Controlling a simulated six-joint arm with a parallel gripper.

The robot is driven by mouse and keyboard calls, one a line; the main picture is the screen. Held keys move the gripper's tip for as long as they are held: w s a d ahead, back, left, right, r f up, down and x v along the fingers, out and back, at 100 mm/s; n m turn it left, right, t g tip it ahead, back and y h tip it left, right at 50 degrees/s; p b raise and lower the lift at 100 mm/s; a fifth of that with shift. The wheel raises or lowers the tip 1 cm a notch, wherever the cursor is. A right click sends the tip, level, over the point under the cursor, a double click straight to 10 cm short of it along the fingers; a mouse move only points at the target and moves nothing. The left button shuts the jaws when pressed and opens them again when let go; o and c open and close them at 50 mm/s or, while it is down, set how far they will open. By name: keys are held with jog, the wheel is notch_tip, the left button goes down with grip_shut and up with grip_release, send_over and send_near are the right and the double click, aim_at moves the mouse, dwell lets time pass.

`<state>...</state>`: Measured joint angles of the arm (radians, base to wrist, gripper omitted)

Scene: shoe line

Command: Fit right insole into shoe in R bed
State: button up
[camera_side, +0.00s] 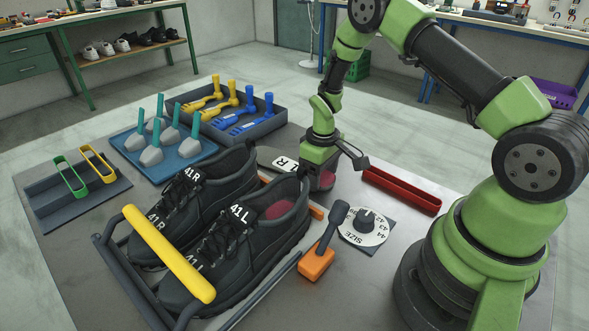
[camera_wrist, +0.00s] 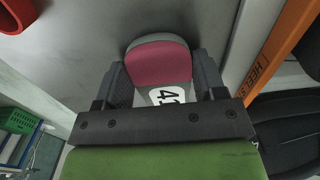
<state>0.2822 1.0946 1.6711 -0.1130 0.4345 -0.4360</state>
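The insole (camera_side: 270,158) is grey with a pink heel pad and a white label reading R in the side view. In the wrist view the insole (camera_wrist: 160,62) shows its heel between the fingers, with its label partly covered. My gripper (camera_side: 321,172) has one finger along each insole edge and looks shut on it near the heel; any gap below is hard to judge. The shoe marked 41 R (camera_side: 187,205) stands in the left bed of the dark frame. The shoe marked 41 L (camera_side: 262,238) stands beside it, nearer my gripper. The 41 R shoe's opening is partly hidden.
A yellow bar (camera_side: 168,253) crosses the shoe toes. An orange heel bar (camera_wrist: 272,55) runs behind the shoes. An orange block with a dark lever (camera_side: 318,262), a size dial (camera_side: 366,226) and an empty red tray (camera_side: 402,190) are nearby.

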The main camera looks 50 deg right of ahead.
jog(key=shift+r, duration=3.05)
